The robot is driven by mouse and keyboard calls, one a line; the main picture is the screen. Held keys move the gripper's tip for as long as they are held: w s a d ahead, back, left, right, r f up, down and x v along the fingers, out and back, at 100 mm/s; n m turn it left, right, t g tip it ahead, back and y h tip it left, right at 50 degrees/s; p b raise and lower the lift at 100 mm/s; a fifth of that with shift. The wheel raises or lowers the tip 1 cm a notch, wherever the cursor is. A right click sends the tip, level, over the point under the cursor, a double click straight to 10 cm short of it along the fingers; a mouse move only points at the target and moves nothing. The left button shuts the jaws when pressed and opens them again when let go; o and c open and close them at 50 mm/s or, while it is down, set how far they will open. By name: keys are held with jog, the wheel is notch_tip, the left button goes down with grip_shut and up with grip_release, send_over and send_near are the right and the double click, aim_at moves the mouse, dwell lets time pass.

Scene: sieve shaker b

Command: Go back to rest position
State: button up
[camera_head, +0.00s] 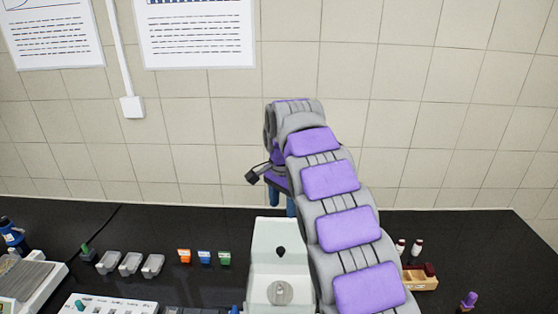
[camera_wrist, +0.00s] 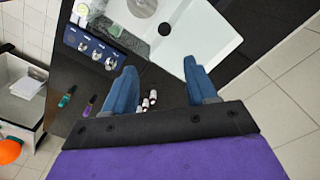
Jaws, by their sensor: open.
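My gripper (camera_head: 282,195) is at the end of my grey arm with purple pads, raised above the dark bench in front of the tiled wall.
The white unit (camera_head: 261,234) with a dark round spot stands below my arm. Grey trays (camera_head: 130,263) and orange, blue and green blocks (camera_head: 204,257) are at left. A wooden box (camera_head: 427,278) is at right.

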jog(key=s+d+n+g+b, duration=0.1)
jog(key=s+d+n+b, duration=0.1)
jog(key=s+d, duration=0.5)
jog(key=s+d+n+b, duration=0.1)
jog(key=s+d+b, duration=0.15)
jog(key=s, duration=0.95)
jog(key=s+d+f+n+b, duration=0.1)
jog(key=s+f, duration=0.3)
jog(key=s, duration=0.5)
jog(key=s+d+f+n, duration=0.1)
jog(key=s+f+n, duration=0.2)
jog(key=s, duration=0.5)
jog(key=s+d+f+n+b, duration=0.1)
jog(key=s+f+n, duration=0.1)
jog(key=s+f, duration=0.4)
jog(key=s, duration=0.3)
jog(key=shift+s+d+g+b, duration=0.3)
jog(key=shift+d+g, duration=0.05)
jog(key=shift+g, duration=0.05)
